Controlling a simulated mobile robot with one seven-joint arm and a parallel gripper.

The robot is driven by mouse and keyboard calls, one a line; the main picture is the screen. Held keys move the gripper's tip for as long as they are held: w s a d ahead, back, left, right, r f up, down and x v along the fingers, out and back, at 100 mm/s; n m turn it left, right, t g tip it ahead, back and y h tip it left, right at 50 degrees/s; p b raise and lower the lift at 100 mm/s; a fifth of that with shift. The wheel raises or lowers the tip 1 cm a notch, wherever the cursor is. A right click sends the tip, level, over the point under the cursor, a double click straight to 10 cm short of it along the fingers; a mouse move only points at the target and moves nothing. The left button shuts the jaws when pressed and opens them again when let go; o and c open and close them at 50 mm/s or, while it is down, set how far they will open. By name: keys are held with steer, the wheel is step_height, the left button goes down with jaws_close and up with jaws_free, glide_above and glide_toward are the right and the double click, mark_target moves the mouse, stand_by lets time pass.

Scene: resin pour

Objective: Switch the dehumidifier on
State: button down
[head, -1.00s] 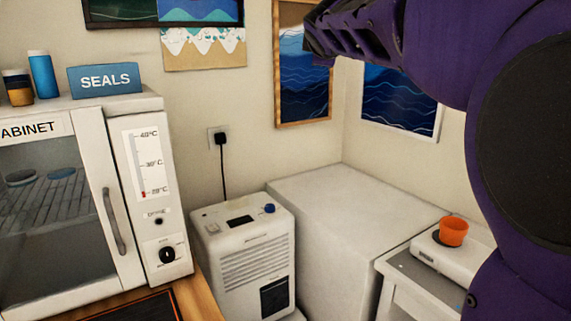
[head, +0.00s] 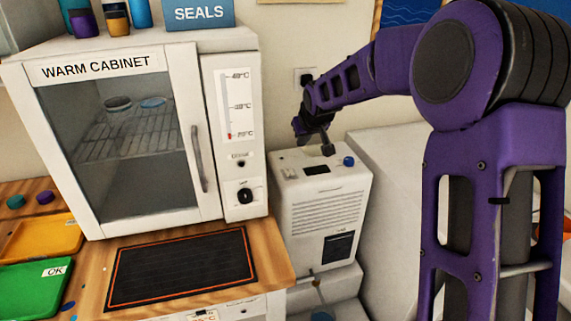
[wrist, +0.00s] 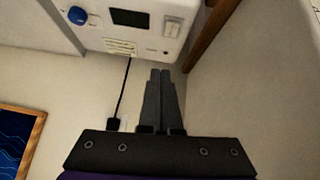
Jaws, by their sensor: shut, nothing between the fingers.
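The dehumidifier (head: 322,220) is a white box with a front grille, standing on the floor side of the bench, right of the warm cabinet. Its top carries a dark display (wrist: 128,18), a blue knob (wrist: 77,15) and a pale switch-like part (wrist: 172,28). In the head view the blue knob (head: 348,161) is at the right of the top. My gripper (head: 327,148) is shut and empty, just above the back of the dehumidifier top. In the wrist view my gripper's fingertips (wrist: 160,72) point at the top's back edge, near the switch-like part. Contact cannot be told.
The warm cabinet (head: 183,120) stands left on the wooden bench, with a black mat (head: 180,270) before it. A large white block (head: 385,200) stands at the right. A wall plug (wrist: 113,124) and its black cord (wrist: 123,90) run behind the dehumidifier.

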steer(key=shift+s+a+f+m, duration=0.15)
steer(key=shift+a+f+m, duration=0.15)
steer(key=shift+a+f, duration=0.25)
steer(key=shift+f, duration=0.1)
glide_above(291, 174)
steer(key=s, duration=0.1)
step_height(291, 174, down, 8)
steer(key=shift+d+r, duration=0.1)
step_height(291, 174, down, 2)
steer(key=shift+s+f, duration=0.15)
steer(key=shift+f, duration=0.1)
steer(key=shift+s+f, duration=0.1)
steer(key=shift+f, duration=0.6)
steer(key=shift+d, duration=0.1)
steer(key=shift+s+f+b, duration=0.1)
steer(key=shift+f+b, duration=0.45)
steer(key=shift+b, duration=0.15)
steer(key=shift+r, duration=0.25)
